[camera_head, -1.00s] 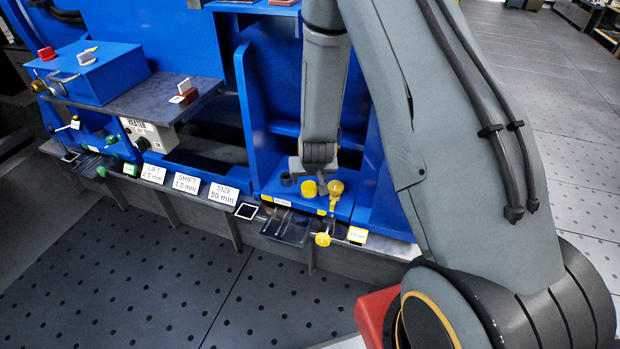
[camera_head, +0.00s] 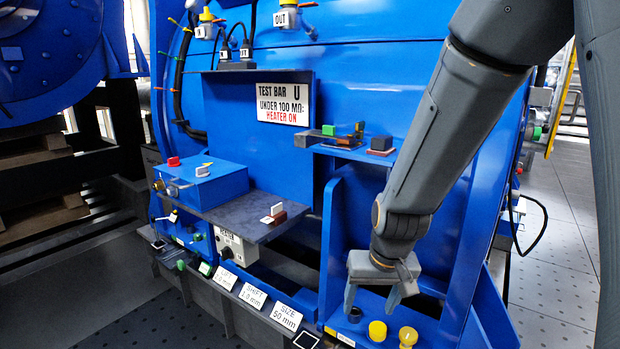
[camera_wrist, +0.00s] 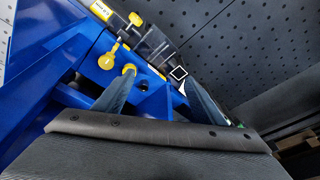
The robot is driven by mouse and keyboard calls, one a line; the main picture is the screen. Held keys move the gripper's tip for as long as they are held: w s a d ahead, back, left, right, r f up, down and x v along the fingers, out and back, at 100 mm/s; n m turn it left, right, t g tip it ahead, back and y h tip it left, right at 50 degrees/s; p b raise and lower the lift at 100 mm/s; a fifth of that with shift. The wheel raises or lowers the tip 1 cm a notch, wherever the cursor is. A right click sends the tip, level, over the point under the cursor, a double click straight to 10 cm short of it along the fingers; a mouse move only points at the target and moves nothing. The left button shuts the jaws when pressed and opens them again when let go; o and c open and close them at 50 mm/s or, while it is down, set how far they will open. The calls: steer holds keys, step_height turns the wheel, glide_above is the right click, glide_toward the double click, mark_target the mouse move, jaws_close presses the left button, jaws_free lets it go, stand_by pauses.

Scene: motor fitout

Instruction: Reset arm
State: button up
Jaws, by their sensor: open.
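My gripper (camera_head: 372,301) hangs below my arm at the right of the head view, its fingers pointing down and apart, with nothing between them. It is above the blue shelf that bears two yellow knobs (camera_head: 377,331) and a dark round cap (camera_head: 354,315). In the wrist view my gripper (camera_wrist: 158,90) shows its two spread fingers.
A blue upright panel (camera_head: 335,230) stands close left of my gripper. A small shelf (camera_head: 345,150) with blocks is behind my arm. A grey ledge (camera_head: 245,215) with a blue box (camera_head: 205,185) is at left. Open floor (camera_head: 560,240) lies at right.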

steer(key=s+r+n+g, duration=0.1)
steer(key=s+r, duration=0.4)
steer(key=s, duration=0.4)
steer(key=s+r+n+g, duration=0.1)
steer(key=s+r+g, duration=0.1)
steer(key=s+r, duration=0.45)
steer(key=s+d+r+m+p, duration=0.2)
steer(key=d+r+p, duration=0.3)
steer(key=p, duration=0.8)
steer(key=shift+d+h, duration=0.4)
steer(key=shift+d, duration=0.25)
